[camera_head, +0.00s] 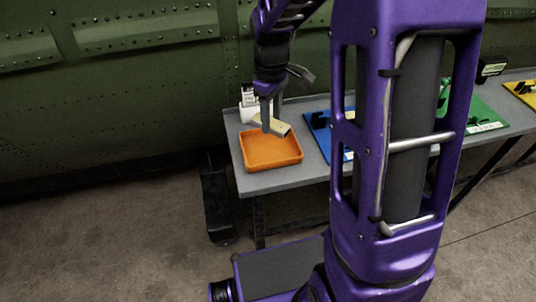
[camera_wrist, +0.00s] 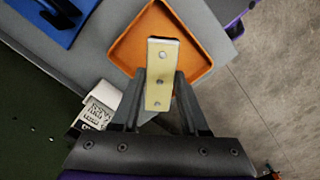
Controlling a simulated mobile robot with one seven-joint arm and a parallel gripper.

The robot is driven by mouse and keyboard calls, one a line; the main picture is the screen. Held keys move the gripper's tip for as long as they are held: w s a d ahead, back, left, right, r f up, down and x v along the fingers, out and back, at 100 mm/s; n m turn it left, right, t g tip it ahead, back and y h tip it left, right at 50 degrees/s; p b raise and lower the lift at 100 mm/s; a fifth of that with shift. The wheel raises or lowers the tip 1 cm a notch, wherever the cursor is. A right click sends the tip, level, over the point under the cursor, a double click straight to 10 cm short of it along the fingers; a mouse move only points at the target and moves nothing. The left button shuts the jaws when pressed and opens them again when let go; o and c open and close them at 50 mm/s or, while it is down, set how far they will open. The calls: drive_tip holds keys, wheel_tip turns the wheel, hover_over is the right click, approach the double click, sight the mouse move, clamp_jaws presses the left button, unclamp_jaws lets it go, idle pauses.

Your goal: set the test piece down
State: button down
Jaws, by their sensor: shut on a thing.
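The test piece (camera_wrist: 159,72) is a pale yellow bar with several round holes or rivets along its face. My gripper (camera_head: 270,122) is shut on it, with one finger on each side in the wrist view (camera_wrist: 157,98). In the head view the test piece (camera_head: 280,126) is tilted and sits over the back part of an orange tray (camera_head: 272,166). The tray also shows behind the piece in the wrist view (camera_wrist: 203,42). The piece appears to be above the tray floor. I cannot tell whether it touches the tray rim.
The tray stands at the left end of a grey table (camera_head: 285,181). A white holder with a printed label (camera_head: 247,109) stands behind it. A blue board (camera_head: 318,130), a green board (camera_head: 482,116) and a yellow board (camera_head: 525,90) lie farther right. A green riveted fuselage panel (camera_head: 110,90) rises behind.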

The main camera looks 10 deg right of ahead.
sight(271, 149)
drive_tip(key=n, duration=0.2)
drive_tip(key=n+b, duration=0.1)
drive_tip(key=n, duration=0.1)
drive_tip(key=shift+w+r, duration=0.1)
drive_tip(key=shift+r, duration=0.25)
drive_tip(key=n, duration=0.1)
drive_tip(key=r+n+b, duration=0.1)
drive_tip(key=n, duration=0.1)
drive_tip(key=n+b, duration=0.1)
drive_tip(key=n, duration=0.1)
drive_tip(key=shift+r, duration=0.25)
drive_tip(key=shift+f+n, duration=0.15)
drive_tip(key=shift+n, duration=0.15)
wheel_tip(271, 149, down, 10)
drive_tip(key=shift+r+b, duration=0.25)
drive_tip(key=shift+b, duration=0.8)
drive_tip(key=shift+f, duration=0.15)
drive_tip(key=shift+c, duration=2.1)
unclamp_jaws()
